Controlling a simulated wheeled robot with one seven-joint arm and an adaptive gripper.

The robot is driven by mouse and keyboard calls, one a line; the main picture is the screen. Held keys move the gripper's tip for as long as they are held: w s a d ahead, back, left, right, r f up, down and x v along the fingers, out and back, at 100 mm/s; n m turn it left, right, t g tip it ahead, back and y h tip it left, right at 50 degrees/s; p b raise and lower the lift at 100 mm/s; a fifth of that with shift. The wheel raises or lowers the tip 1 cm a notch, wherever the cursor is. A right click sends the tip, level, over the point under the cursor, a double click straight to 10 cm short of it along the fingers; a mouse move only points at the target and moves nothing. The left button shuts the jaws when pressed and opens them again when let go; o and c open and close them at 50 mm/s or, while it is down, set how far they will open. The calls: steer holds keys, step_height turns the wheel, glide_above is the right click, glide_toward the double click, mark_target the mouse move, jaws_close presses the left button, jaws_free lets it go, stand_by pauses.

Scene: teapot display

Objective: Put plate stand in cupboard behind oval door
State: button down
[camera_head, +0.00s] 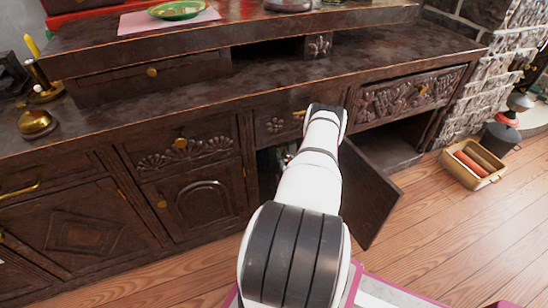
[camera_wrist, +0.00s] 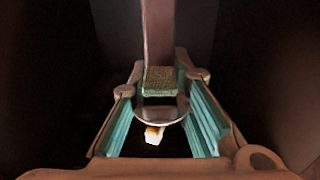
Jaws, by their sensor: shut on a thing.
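In the head view my white and black arm reaches into the open cupboard and hides gripper and stand. An open door (camera_head: 367,195) hangs right of the arm. A shut door with a carved arch (camera_head: 205,205) is left of it.
The dark sideboard top (camera_head: 390,50) runs above the cupboard, with carved drawers (camera_head: 410,92) below. A basket (camera_head: 473,163) stands on the wooden floor at right. A brass bell (camera_head: 36,123) sits at left. Dark walls surround the wrist view.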

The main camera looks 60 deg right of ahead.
steer(key=w+d+f+b, duration=0.4)
steer(key=w, duration=0.2)
steer(key=shift+w+b, duration=0.35)
steer(key=shift+b, duration=0.05)
steer(key=shift+f, duration=0.1)
steer(key=shift+f, duration=0.1)
steer(key=c, duration=1.5)
jaws_free()
